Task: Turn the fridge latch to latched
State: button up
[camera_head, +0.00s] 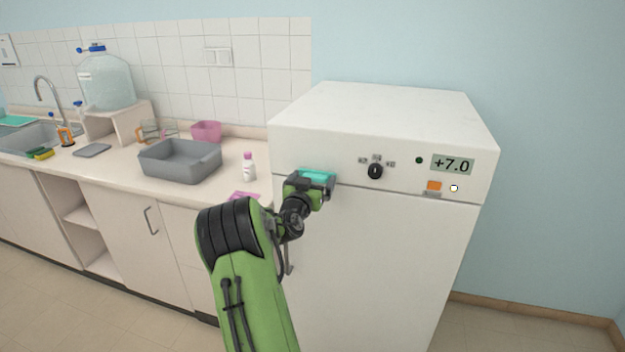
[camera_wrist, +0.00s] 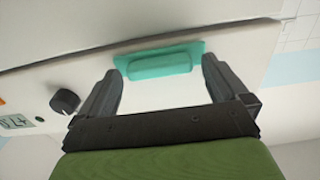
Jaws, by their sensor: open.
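The white fridge (camera_head: 400,250) stands right of the counter, with its door closed as far as I can see. A teal latch (camera_head: 317,175) sits near the left end of its front, at the seam below the control panel. In the wrist view the latch (camera_wrist: 160,62) is a teal bar on a flat teal plate, lying roughly along the seam. My gripper (camera_head: 314,184) is open in front of it. In the wrist view the fingers of my gripper (camera_wrist: 160,72) stand toward the bar's two ends, with gaps visible and nothing held. My gripper partly hides the latch in the head view.
The fridge panel has a black knob (camera_head: 375,171), a display reading +7.0 (camera_head: 452,164) and an orange switch (camera_head: 434,186). On the counter are a grey basin (camera_head: 180,171), a white bottle with a pink cap (camera_head: 249,168) and a pink container (camera_head: 206,131).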

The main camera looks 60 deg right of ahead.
jog(key=c, duration=1)
jog(key=n+b, duration=0.1)
jog(key=n, duration=0.3)
jog(key=shift+w+f+n, duration=0.1)
jog(key=shift+n, duration=0.3)
jog(key=n, duration=0.4)
jog(key=shift+n, duration=0.3)
jog(key=shift+w+f+n+p, duration=0.1)
jog(key=shift+n+p, duration=0.7)
jog(key=shift+n, duration=1.3)
jog(key=shift+f+n+p, duration=0.1)
jog(key=shift+n+p, duration=0.7)
jog(key=shift+n, duration=1.3)
